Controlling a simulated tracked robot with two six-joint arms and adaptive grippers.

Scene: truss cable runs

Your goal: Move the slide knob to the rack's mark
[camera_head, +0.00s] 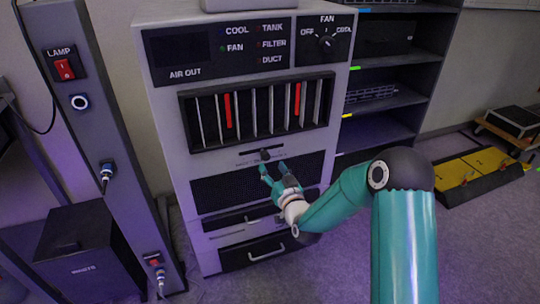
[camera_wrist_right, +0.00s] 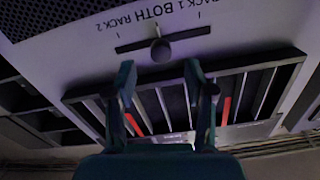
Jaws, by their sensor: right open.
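The slide knob (camera_head: 265,155) is a small dark knob on a thin dark slot in the front of the grey cabinet (camera_head: 170,130), just below the vent grille. It also shows in the right wrist view (camera_wrist_right: 160,50), upside down, near the middle of its slot, by the BOTH mark. The RACK 2 mark is to its left there and the RACK 1 mark, partly cut off, to its right. My right gripper (camera_head: 271,169) is open and empty, its fingertips (camera_wrist_right: 159,76) just short of the knob, one to each side, apparently not touching it. My left gripper is not in view.
Above the slot is the vent grille (camera_head: 262,110) with two red strips among pale slats. A rotary FAN dial (camera_head: 326,42) is at the top. Drawers with handles (camera_head: 267,250) are below. A post (camera_head: 88,130) with a lamp switch stands left; dark shelves (camera_head: 375,130) stand right.

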